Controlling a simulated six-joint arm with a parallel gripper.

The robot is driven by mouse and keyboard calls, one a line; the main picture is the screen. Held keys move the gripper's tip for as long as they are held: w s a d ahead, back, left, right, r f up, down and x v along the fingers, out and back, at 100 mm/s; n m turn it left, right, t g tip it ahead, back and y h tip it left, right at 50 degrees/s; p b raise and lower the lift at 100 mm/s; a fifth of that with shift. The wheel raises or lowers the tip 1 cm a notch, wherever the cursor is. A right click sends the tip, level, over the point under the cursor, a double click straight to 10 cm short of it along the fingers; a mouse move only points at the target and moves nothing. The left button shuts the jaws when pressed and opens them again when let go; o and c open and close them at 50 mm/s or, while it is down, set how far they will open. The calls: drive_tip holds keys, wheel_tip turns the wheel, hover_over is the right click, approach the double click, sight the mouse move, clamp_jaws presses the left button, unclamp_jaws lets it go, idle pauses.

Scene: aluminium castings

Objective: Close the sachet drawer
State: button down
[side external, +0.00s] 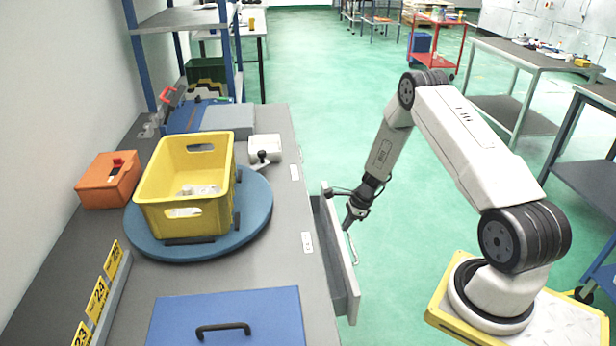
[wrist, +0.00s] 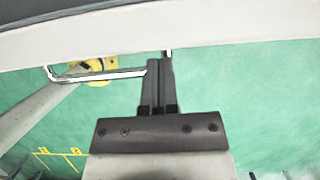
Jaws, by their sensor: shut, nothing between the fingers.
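The sachet drawer (side external: 345,285) stands partly pulled out from the side of the grey workbench. A dark gap shows between its grey front and the bench. Its pale bar handle (side external: 352,247) is on the outer face. My gripper (side external: 348,222) is shut and empty, pointing down and left at the drawer front, beside the handle. The drawer's contents are hidden.
On the bench (side external: 275,130), a yellow crate (side external: 185,220) sits on a blue turntable (side external: 255,215). An orange box (side external: 105,185), a blue panel (side external: 260,310) and a white device (side external: 264,149) are nearby. The green floor (side external: 325,120) beside the drawer is clear.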

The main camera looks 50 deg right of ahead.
drive_tip(key=shift+w+a, duration=0.5)
drive_tip(key=shift+a, duration=0.05)
drive_tip(key=shift+w+a, duration=1.7)
drive_tip(key=shift+w, duration=0.05)
drive_tip(key=shift+d, duration=0.1)
drive_tip(key=shift+s+d, duration=0.3)
drive_tip(key=shift+s, duration=0.05)
drive_tip(key=s+d, duration=0.2)
approach(330, 225)
drive_tip(key=shift+s+d+f, duration=0.2)
drive_tip(key=shift+s+d, duration=0.2)
drive_tip(key=shift+d, duration=0.25)
drive_tip(key=shift+s+d+f, duration=0.15)
drive_tip(key=shift+s+d, duration=0.25)
drive_tip(key=shift+d, duration=0.3)
